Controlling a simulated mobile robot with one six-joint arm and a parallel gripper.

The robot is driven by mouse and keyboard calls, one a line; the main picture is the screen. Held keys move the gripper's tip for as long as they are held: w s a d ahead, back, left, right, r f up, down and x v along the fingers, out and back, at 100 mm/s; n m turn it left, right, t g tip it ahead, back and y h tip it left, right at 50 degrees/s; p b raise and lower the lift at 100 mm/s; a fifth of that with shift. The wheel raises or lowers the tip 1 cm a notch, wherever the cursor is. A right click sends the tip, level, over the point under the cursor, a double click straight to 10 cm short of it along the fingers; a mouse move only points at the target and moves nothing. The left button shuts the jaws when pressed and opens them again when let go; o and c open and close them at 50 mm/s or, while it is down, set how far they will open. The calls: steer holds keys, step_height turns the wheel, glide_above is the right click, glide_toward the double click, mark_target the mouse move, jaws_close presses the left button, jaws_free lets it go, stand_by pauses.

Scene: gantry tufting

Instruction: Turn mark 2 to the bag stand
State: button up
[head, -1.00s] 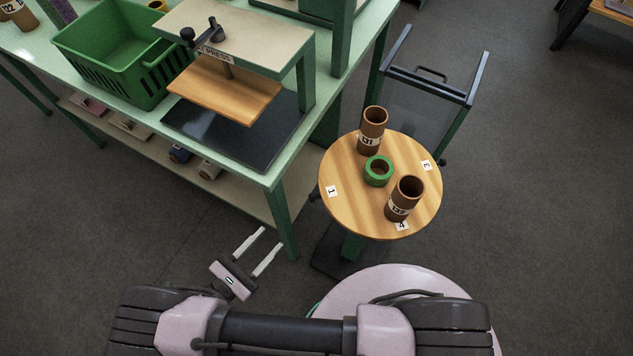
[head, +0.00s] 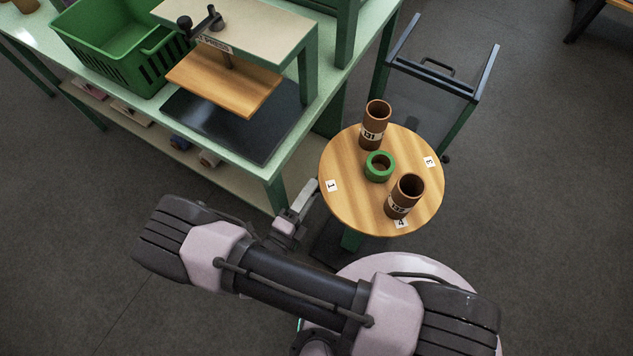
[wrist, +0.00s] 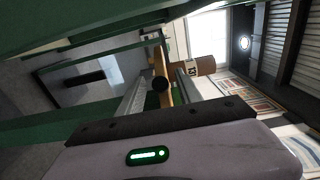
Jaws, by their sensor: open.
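A round wooden turntable (head: 340,205) stands on a green post beside the bench. White labels 1 (head: 331,186), 3 (head: 429,161) and 4 (head: 401,223) show on its top; mark 2 is not visible. My gripper (head: 304,197) is at the turntable's left edge, near label 1. In the wrist view its jaws (wrist: 163,98) are open, with the edge-on turntable (wrist: 159,65) and a dark round knob (wrist: 160,84) between or just beyond them; contact is unclear. A green frame with dark rails (head: 446,81) stands behind the turntable; I cannot tell whether it is the bag stand.
Brown tubes 131 (head: 374,128) and 132 (head: 405,196) stand on the turntable, with a green ring (head: 379,167) between them. The pale green bench (head: 279,163) carries a press (head: 238,45) and a green basket (head: 112,60). Open floor lies to the right.

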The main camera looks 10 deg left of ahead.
steer(key=shift+x, duration=1.75)
jaws_close()
